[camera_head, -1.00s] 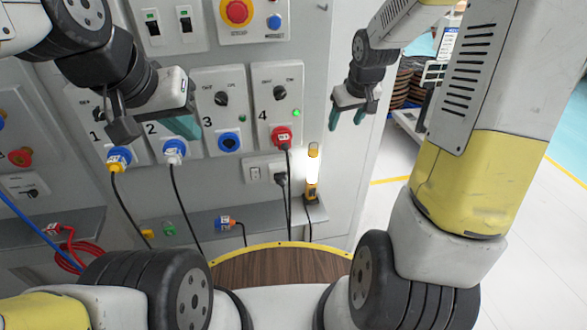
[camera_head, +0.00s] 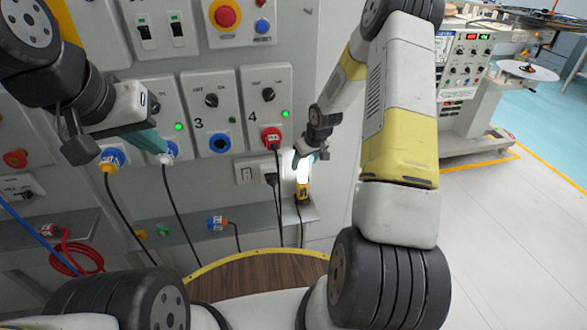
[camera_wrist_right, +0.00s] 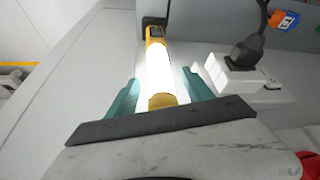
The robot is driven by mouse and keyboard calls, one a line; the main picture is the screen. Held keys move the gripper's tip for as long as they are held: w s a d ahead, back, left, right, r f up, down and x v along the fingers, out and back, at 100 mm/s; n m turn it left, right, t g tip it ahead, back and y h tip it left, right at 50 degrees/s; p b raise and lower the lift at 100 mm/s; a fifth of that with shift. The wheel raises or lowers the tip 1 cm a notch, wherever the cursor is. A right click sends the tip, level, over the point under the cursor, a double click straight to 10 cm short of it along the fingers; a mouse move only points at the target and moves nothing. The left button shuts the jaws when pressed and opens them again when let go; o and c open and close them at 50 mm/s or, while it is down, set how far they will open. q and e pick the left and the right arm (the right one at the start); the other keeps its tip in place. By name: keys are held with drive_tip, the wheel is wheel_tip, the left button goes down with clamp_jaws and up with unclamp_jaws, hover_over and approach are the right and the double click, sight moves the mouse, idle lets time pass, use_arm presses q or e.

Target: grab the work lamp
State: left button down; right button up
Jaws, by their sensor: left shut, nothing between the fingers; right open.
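The work lamp (camera_head: 304,178) is a glowing white tube with yellow ends. It stands upright on the right end of the grey shelf, against the panel. In the right wrist view the lamp (camera_wrist_right: 158,72) lies between the two teal fingers of my right gripper (camera_wrist_right: 163,92), which are open on either side of it. In the head view my right gripper (camera_head: 308,158) is at the lamp's upper part and partly covers it. My left gripper (camera_head: 150,143) is shut and empty, in front of the socket of station 2.
A white socket box with a black plug (camera_wrist_right: 247,58) is close beside the lamp. The red plug (camera_head: 271,138) of station 4 is above left. The shelf (camera_head: 260,218) carries cables and a blue connector (camera_head: 217,223). Open floor lies to the right.

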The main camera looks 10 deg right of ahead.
drive_tip(key=shift+x, duration=0.75)
clamp_jaws()
drive_tip(key=shift+w+r, duration=0.1)
idle(0.8)
